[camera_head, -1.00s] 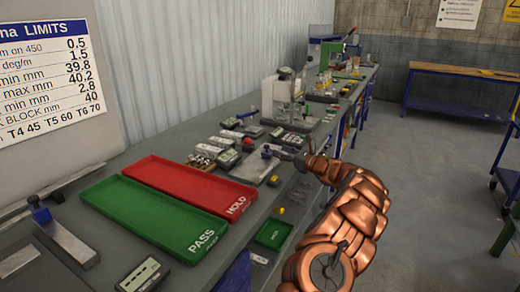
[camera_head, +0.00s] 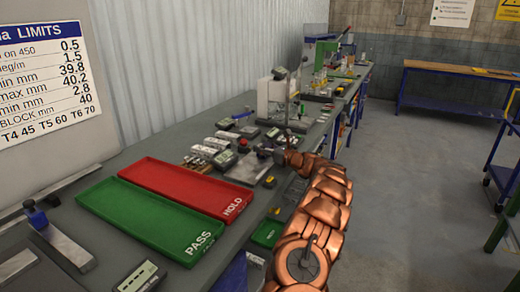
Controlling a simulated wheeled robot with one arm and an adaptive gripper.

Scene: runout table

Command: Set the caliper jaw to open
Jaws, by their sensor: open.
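My copper-coloured arm reaches from the bottom right over the bench. My gripper (camera_head: 270,153) is small and dark at its far end, low over a grey plate (camera_head: 243,171) on the bench, and is open. A small dark blue item shows right at the fingertips; I cannot tell whether they touch it. I cannot make out the caliper or its jaw for sure among the small tools around the gripper, and my wrist hides part of that area.
A red HOLD tray (camera_head: 181,171) and a green PASS tray (camera_head: 120,212) lie left of the gripper. Small grey instruments (camera_head: 225,159) crowd its left side. A tall stand (camera_head: 277,98) rises behind it. A small green bin (camera_head: 266,233) is at the front edge.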

